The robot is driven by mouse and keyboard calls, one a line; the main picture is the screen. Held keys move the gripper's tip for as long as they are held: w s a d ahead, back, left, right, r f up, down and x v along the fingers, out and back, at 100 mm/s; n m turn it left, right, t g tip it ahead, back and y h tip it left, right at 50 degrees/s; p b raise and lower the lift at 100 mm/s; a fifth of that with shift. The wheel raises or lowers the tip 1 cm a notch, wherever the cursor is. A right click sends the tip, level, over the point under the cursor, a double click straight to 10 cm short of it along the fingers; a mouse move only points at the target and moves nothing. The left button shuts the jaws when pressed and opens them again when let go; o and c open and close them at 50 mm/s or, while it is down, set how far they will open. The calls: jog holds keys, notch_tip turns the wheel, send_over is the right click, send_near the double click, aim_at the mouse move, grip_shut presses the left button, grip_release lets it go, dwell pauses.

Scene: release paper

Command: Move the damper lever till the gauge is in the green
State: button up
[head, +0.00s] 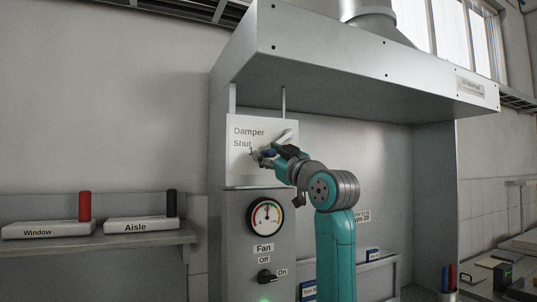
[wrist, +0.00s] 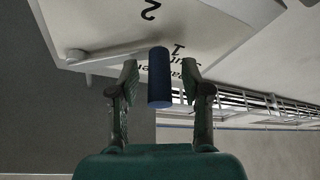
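The damper plate (head: 245,165) on the cabinet front reads "Damper" and "Shut", and my gripper (head: 262,156) covers part of it. In the wrist view the lever (wrist: 112,53) runs from a pivot at the left to a blue cylindrical handle (wrist: 159,85) near the mark "1"; a "2" is farther up. My gripper (wrist: 160,70) is open, with one finger on each side of the blue handle and gaps showing. The gauge (head: 266,217) has a white face with coloured parts; its dark needle points roughly upward. I cannot tell which colour it is on.
A fan switch (head: 266,276) marked Off and On sits below the gauge, with a green light under it. A shelf (head: 150,243) at the left holds boxes marked Window and Aisle, with red and black handles. The hood (head: 350,75) overhangs above my arm.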

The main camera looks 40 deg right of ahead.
jog(key=v, duration=1.2)
jog(key=shift+w+f, duration=0.1)
dwell(0.4)
